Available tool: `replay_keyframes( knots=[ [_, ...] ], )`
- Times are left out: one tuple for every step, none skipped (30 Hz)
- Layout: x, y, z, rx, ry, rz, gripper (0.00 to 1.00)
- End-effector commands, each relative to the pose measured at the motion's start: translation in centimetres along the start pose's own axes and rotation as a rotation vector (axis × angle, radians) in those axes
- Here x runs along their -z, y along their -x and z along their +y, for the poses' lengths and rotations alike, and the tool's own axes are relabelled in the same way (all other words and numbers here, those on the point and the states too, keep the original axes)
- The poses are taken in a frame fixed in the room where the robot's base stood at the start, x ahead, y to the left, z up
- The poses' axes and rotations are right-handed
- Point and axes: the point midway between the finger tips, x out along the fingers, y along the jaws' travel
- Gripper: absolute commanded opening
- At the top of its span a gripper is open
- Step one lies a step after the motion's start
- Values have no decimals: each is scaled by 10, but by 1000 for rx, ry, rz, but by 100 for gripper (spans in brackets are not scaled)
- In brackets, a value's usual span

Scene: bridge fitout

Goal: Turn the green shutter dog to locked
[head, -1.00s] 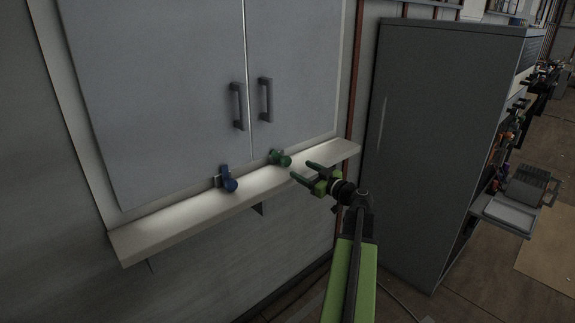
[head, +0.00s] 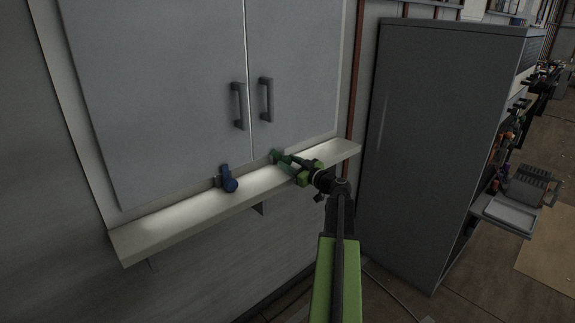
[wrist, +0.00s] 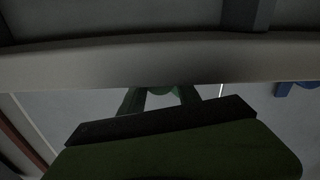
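The green shutter dog (head: 274,154) sits low on the cabinet's right door, just above the ledge, and my gripper partly hides it. My gripper (head: 280,161) reaches it from the right, with its fingertips at the dog. In the wrist view, a piece of the green dog (wrist: 164,91) shows between my two spread fingers, partly cut off by the ledge. The fingers look apart; I cannot tell whether they touch it. How far the dog is turned is hidden.
A blue shutter dog (head: 228,180) is to the left on the left door; it also shows in the wrist view (wrist: 297,88). The pale ledge (head: 185,218) runs below both dogs. Two dark door handles (head: 266,99) are above. A tall grey cabinet (head: 440,140) stands at right.

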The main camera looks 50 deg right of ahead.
Motion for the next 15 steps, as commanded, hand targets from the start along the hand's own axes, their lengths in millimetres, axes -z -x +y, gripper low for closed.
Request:
replay_keyframes(
  knots=[
    [0,0,0,0,0,0,23],
    [0,0,0,1,0,0,19],
    [0,0,0,0,0,0,14],
    [0,0,0,1,0,0,10],
    [0,0,0,1,0,0,6],
    [0,0,0,1,0,0,1],
    [0,0,0,1,0,0,0],
    [0,0,0,1,-1,0,0],
    [0,0,0,1,-11,0,0],
    [0,0,0,1,-25,0,0],
    [0,0,0,1,-50,0,0],
    [0,0,0,1,-92,0,0],
    [0,0,0,0,-129,0,0],
    [0,1,1,0,-169,0,0],
    [0,1,1,0,-220,0,0]
  ],
)
